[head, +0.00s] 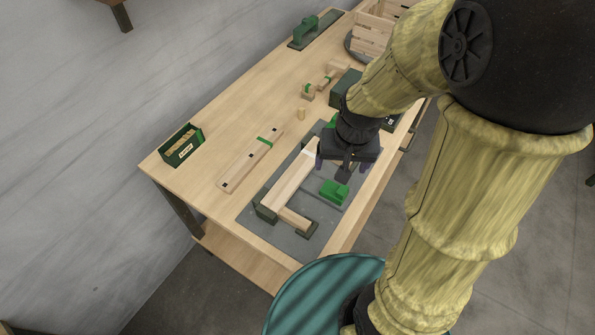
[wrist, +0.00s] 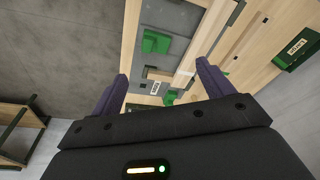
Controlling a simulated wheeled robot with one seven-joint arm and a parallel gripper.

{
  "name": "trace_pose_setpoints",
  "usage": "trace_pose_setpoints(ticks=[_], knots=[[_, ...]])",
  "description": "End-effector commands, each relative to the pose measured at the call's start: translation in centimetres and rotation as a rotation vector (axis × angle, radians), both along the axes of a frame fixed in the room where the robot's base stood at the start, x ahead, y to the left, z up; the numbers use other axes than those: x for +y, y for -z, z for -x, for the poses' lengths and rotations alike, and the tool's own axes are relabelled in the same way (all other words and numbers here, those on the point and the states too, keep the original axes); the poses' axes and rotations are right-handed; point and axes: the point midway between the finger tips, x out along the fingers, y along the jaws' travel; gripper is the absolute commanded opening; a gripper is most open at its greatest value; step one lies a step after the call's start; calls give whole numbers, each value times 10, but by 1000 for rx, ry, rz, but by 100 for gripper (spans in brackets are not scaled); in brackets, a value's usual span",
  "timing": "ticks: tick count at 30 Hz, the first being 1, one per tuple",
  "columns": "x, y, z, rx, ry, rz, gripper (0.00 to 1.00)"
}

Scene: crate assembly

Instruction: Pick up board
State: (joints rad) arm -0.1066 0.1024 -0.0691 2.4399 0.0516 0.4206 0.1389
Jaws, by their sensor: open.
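A long pale wooden board (head: 247,164) with a green band and dark spots lies flat on the table, left of a grey mat. Part of it shows at the right in the wrist view (wrist: 250,35). A second long wooden piece (head: 287,184) stands in dark holders on the mat; it also shows in the wrist view (wrist: 207,32). My gripper (head: 342,168) is above the mat, near the far end of this second piece. Its purple fingers are apart with nothing between them in the wrist view (wrist: 161,72). The far end of the second piece is partly hidden.
A green block (head: 333,191) sits on the grey mat (head: 318,243). A green labelled bin (head: 181,147) is at the table's left corner. Small wooden parts (head: 309,90), a dark green box (head: 346,86) and a wooden crate (head: 372,38) stand farther back.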

Motion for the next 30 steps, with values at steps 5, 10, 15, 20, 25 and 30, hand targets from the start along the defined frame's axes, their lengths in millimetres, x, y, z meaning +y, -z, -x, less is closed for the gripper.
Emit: trace_pose_setpoints(ticks=[5, 10, 15, 20, 25, 30], knots=[[41, 6, -54, 95, 211, -37, 80], [84, 18, -94, 159, 407, -34, 80], [108, 25, -111, 179, 506, -26, 80], [110, 26, -112, 181, 520, -26, 80], [110, 26, -112, 181, 518, -26, 80], [109, 37, -111, 183, 517, -24, 80]])
